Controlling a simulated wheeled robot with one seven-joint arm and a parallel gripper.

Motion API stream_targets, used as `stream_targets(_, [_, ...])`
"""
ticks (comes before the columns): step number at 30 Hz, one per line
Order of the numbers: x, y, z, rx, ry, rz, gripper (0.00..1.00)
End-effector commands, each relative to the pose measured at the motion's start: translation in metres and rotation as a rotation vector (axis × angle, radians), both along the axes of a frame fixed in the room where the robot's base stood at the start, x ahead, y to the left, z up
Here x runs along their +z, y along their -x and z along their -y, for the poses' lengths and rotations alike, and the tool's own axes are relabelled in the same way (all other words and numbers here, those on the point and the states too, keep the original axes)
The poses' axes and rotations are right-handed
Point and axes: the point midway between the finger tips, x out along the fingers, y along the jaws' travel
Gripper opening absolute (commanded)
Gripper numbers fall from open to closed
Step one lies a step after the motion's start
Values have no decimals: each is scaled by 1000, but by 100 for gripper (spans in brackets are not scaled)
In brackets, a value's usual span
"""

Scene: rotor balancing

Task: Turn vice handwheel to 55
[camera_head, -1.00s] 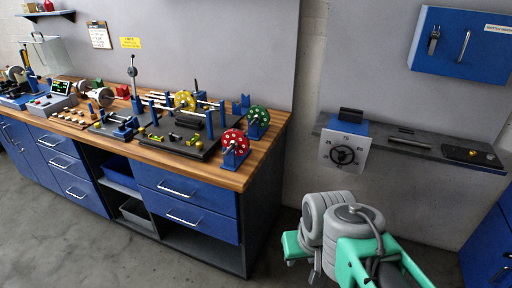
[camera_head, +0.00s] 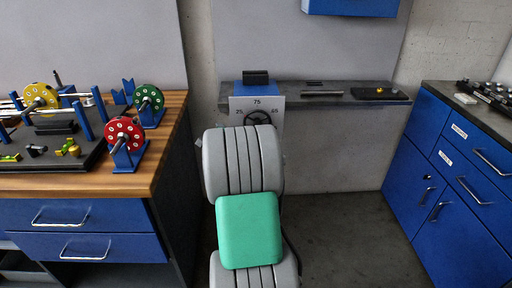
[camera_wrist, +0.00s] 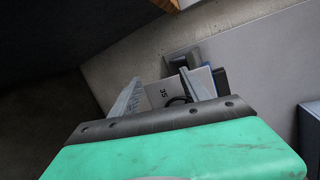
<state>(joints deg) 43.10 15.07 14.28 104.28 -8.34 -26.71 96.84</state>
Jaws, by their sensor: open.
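The vice (camera_head: 256,90) has a blue body with a dark block on top and sits at the left end of the grey wall shelf. Its white dial plate (camera_head: 238,106) carries numbers, with 75 at the top. The black handwheel (camera_head: 258,116) is at the plate's middle; my grey and green arm hides its lower part. In the wrist view my gripper (camera_wrist: 164,84) is open, its two pale fingers apart. The dial plate (camera_wrist: 160,91) and part of the dark handwheel (camera_wrist: 177,102) appear between and beyond the fingers. I cannot tell whether they touch.
The grey shelf (camera_head: 340,98) holds a metal bar and a dark tray. A wooden bench (camera_head: 172,120) with red, green and yellow rotor discs stands left. Blue cabinets (camera_head: 440,165) stand right. The floor between them is open.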

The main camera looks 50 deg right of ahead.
Motion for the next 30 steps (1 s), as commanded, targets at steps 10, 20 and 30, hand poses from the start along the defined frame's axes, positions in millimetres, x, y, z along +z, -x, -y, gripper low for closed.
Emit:
stream_targets(10, [-57,71,151,-303,-207,575,54])
stream_targets(20, [-57,34,195,-305,-207,569,54])
stream_targets(30, [-55,27,202,-305,-206,567,54])
